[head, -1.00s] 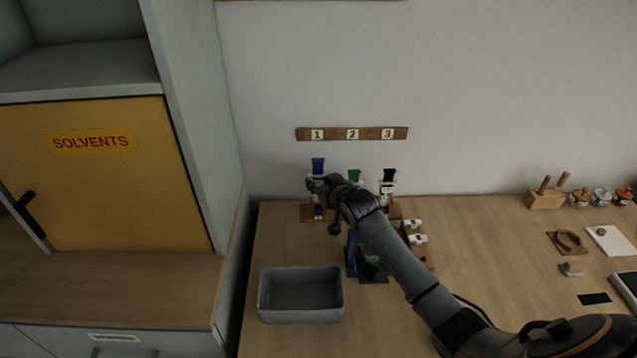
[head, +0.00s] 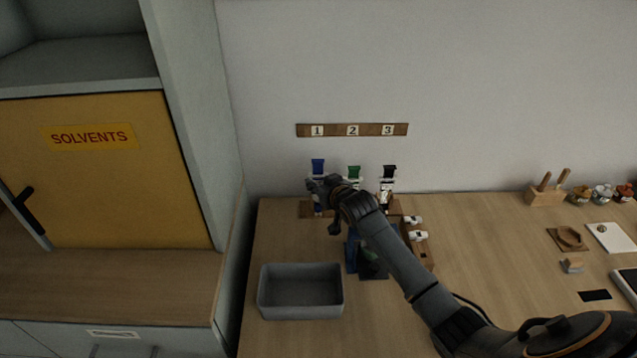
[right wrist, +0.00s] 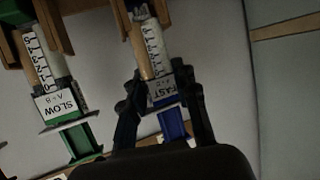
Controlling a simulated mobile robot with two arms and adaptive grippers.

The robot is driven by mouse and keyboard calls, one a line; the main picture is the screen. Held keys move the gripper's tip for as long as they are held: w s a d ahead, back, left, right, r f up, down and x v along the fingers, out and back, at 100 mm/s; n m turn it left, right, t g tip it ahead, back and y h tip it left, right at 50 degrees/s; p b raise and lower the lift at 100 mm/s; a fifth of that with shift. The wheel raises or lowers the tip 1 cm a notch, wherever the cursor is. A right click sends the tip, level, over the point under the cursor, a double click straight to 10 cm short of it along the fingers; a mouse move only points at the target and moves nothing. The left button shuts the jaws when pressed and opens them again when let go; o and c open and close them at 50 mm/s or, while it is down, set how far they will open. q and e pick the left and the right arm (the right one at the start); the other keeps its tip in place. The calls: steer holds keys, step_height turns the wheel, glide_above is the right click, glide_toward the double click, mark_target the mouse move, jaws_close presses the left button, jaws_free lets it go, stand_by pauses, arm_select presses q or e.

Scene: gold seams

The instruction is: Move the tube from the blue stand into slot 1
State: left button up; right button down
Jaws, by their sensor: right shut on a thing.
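A syringe-like tube with a blue top (head: 318,166) stands upright below the number 1 tile (head: 317,130). My right gripper (head: 318,187) is shut on this tube, and in the right wrist view the gripper (right wrist: 160,100) closes around its white body, labelled FAST (right wrist: 163,88). The tube's lower end is at the wooden rack (head: 306,211); I cannot tell whether it is fully seated in slot 1. The blue stand (head: 351,256) is on the table, partly hidden by my right arm, with no tube visible in it. My left gripper is out of view.
A green-topped tube (head: 353,172), labelled SLOW in the right wrist view (right wrist: 61,103), and a black-topped tube (head: 389,171) stand to the right. A grey bin (head: 301,311) is in front. A wooden block (head: 419,257) with white pieces lies right of my arm.

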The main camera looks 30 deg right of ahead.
steer(key=shift+f, duration=0.5)
steer(key=shift+f, duration=0.25)
stand_by(0.7)
steer(key=c, duration=0.9)
jaws_free()
steer(key=shift+c, duration=0.2)
steer(key=shift+f, duration=0.2)
steer(key=shift+o, duration=0.7)
